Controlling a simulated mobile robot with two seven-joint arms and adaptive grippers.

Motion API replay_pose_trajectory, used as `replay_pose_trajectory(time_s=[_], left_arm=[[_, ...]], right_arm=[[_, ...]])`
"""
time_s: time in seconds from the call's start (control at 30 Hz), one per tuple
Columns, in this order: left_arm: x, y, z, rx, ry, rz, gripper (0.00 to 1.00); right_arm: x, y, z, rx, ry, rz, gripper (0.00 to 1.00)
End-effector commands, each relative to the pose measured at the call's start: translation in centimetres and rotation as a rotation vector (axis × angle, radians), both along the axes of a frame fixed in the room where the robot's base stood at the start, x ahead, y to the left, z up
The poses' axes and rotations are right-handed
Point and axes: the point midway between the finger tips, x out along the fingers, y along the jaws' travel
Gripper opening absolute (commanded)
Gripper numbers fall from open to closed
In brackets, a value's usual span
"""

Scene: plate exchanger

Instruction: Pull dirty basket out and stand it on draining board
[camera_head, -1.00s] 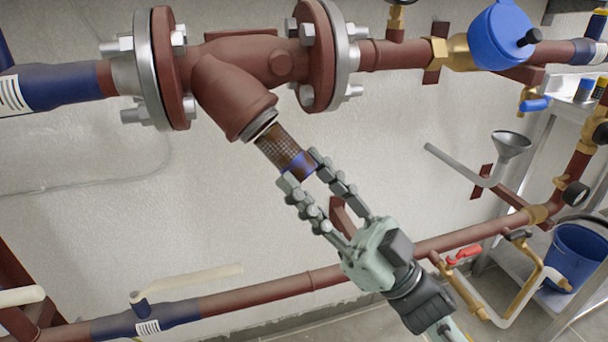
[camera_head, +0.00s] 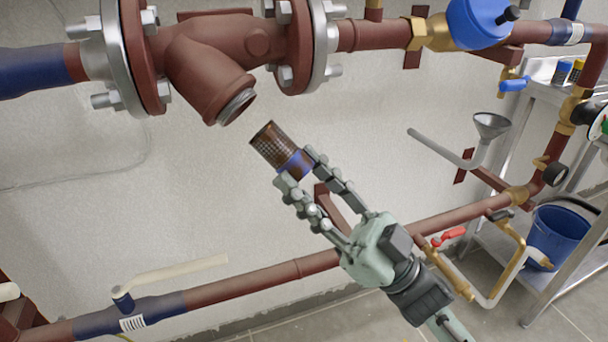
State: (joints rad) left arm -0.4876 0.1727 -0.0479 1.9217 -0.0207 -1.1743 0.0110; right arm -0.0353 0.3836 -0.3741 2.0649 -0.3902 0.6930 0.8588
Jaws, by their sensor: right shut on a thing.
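The dirty basket (camera_head: 271,145) is a brown mesh cylinder with a blue band at its lower end. My right gripper (camera_head: 296,170) is shut on it at the blue band. The basket is tilted, its upper end pointing up and left, clear of the strainer. The strainer body (camera_head: 205,75) is a brown Y-shaped fitting between bolted flanges. Its angled branch has an open mouth (camera_head: 237,106), a short gap from the basket. My left gripper is not in view. I cannot identify the draining board for sure.
A lower brown pipe (camera_head: 245,287) with a red-handled valve (camera_head: 449,237) runs behind my right arm. A grey funnel (camera_head: 491,124) with its pipe is at right. A metal bench (camera_head: 545,93) carries small containers, with a blue bucket (camera_head: 557,236) below.

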Motion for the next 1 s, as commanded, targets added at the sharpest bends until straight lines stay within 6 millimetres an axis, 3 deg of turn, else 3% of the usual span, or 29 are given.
replay_pose_trajectory(time_s=[0.23,0.6,1.0], left_arm=[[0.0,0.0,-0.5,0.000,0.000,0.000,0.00],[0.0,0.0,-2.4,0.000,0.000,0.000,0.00],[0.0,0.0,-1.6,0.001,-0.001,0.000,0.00]], right_arm=[[-0.2,-0.5,-0.7,-0.002,0.001,0.000,0.07],[-1.4,-3.2,-3.4,-0.002,0.000,-0.001,0.07],[-0.9,-4.0,-3.0,0.003,0.003,-0.061,0.07]])
